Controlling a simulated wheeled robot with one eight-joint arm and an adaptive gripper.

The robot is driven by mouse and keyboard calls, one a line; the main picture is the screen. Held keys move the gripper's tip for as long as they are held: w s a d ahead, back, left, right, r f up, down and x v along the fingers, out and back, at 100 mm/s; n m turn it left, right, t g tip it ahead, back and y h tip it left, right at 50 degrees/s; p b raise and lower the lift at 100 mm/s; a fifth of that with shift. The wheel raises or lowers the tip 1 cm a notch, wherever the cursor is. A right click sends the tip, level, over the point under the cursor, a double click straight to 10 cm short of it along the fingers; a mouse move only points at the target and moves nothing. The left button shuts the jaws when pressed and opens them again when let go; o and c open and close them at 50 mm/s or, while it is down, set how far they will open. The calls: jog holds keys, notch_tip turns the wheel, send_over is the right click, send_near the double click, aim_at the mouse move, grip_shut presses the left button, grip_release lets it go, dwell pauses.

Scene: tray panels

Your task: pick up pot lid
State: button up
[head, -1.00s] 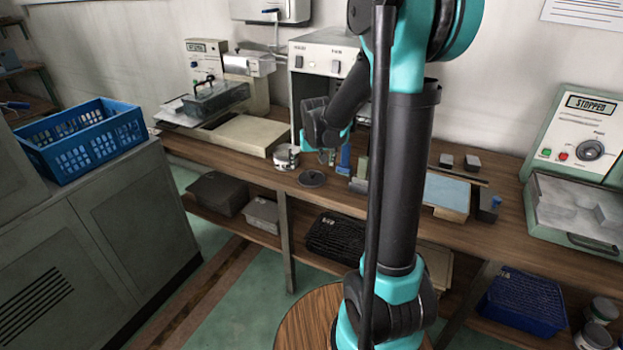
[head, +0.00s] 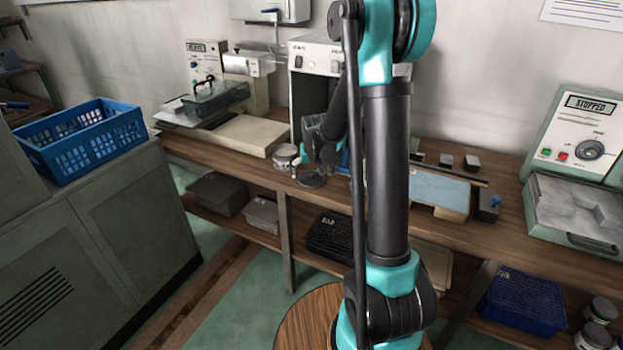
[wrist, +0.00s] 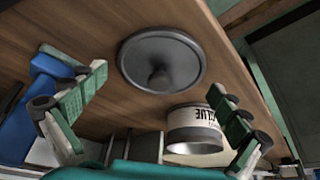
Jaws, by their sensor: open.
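The pot lid is a dark round disc with a central knob. It lies flat on the wooden bench, seen in the wrist view (wrist: 160,60) and in the head view (head: 312,179). The glue pot (wrist: 195,128) stands close beside it, white with a dark band and lettering; it also shows in the head view (head: 286,157). My gripper (wrist: 155,90) is open and empty, its green-padded fingers spread wide. The lid shows beyond the fingertips, apart from them, with the pot's near end between the fingers. In the head view my arm mostly hides the gripper.
A blue object (wrist: 42,95) stands beside the left finger in the wrist view. The machine (head: 318,58) rises behind the lid. A beige board (head: 243,135) lies to the left. The bench's front edge is close to the lid.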

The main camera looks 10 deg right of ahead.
jog(key=shift+c, duration=0.6)
jog(key=c, duration=0.9)
